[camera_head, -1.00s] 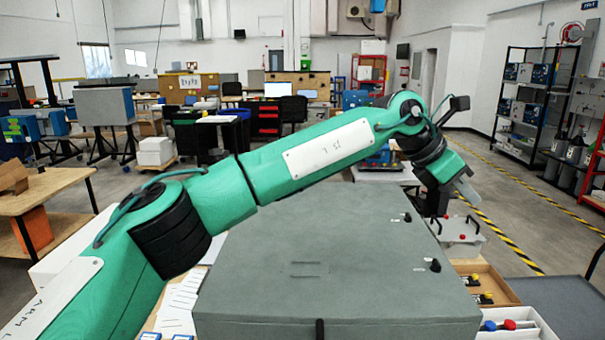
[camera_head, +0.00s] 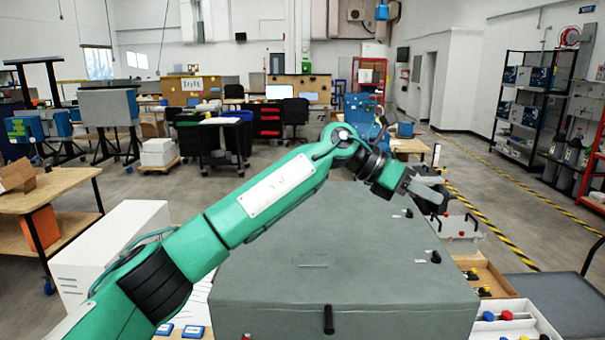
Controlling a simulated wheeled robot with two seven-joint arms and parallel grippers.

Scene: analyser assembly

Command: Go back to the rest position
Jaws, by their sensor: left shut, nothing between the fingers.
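My left arm comes in from the lower left and reaches across above the large grey box (camera_head: 330,265). My left gripper (camera_head: 440,190) is at the arm's far end, over the box's far right side. Its grey fingers point right, together and empty. My right gripper does not show.
The grey box has a black handle (camera_head: 328,319) at its front. To its right are a wooden tray (camera_head: 497,281), a white tray (camera_head: 545,328) with red and blue parts, and a clear case (camera_head: 460,236). A white cabinet (camera_head: 110,250) stands left. Floor beyond the box looks clear.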

